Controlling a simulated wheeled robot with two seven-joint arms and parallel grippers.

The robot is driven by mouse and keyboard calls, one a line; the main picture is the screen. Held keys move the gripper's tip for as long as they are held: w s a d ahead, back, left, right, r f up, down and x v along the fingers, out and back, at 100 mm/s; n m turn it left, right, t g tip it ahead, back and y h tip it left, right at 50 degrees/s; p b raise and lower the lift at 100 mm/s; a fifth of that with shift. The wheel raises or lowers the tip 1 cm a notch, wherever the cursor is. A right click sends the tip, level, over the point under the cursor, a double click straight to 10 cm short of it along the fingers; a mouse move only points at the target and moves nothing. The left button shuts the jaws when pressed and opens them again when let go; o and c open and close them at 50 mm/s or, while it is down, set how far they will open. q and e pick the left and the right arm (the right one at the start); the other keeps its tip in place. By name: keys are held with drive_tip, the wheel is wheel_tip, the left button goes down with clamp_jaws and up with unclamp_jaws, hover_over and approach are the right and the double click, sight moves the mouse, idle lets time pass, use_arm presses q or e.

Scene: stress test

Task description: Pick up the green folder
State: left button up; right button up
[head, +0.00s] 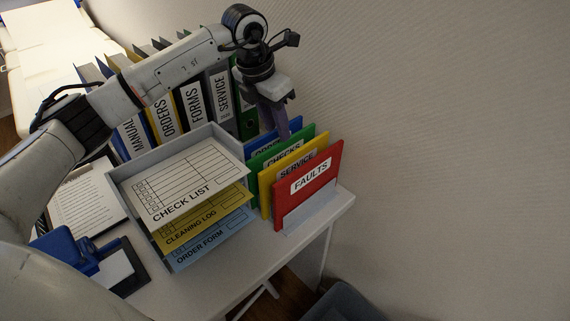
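The green folder (254,161), with a "CHECKS" label, stands upright in a grey holder (312,214) on the table. It is between a blue folder (261,138) behind and a yellow folder (264,192) in front; the front faces of both the green and blue folders are partly hidden. My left gripper (279,128) points down just above and behind the folders, near the tops of the blue and green ones. I cannot tell whether its fingers touch either folder or how far apart they are. My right gripper is not in view.
A red "FAULTS" folder (312,184) is frontmost in the holder. A grey paper tray (125,188) stands left of it. Tall binders (196,105) line the back. A clipboard (88,197) and a blue hole punch (75,250) lie left. A wall rises right.

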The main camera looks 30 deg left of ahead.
sight(281, 143)
use_arm(q)
drive_tip(key=shift+p+x, duration=0.7)
drive_tip(key=shift+x, duration=2.35)
drive_tip(key=shift+s+d, duration=0.1)
drive_tip(key=shift+s, duration=0.05)
clamp_jaws()
